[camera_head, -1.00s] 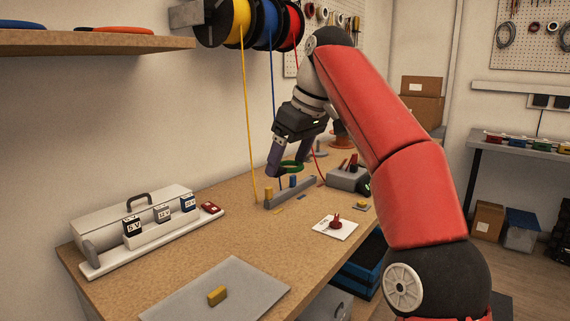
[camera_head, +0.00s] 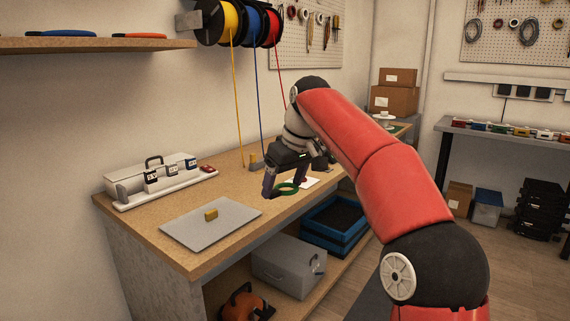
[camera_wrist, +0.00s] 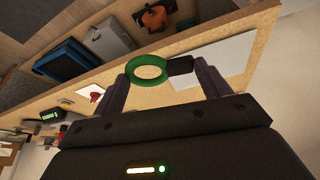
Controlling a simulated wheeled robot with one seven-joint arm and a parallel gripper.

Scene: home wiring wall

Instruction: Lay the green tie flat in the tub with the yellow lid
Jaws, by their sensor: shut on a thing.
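The green tie (camera_head: 283,191) is a small ring-shaped coil. My gripper (camera_head: 285,185) is shut on it, above the front edge of the wooden workbench. In the wrist view the green tie (camera_wrist: 130,71) hangs between the two fingers, with a dark block at its right side. Several small tubs with coloured lids stand in a row on the grey bench at the far right. One with a yellow lid (camera_head: 521,131) appears among them, small and far off. The inside of that tub is hidden.
The wooden workbench (camera_head: 150,222) carries a grey mat (camera_head: 190,232) with a yellow block and a white rack at the back left. Blue trays (camera_head: 330,238) and a grey toolbox (camera_head: 285,265) are below. Open floor lies between it and the grey bench (camera_head: 455,127).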

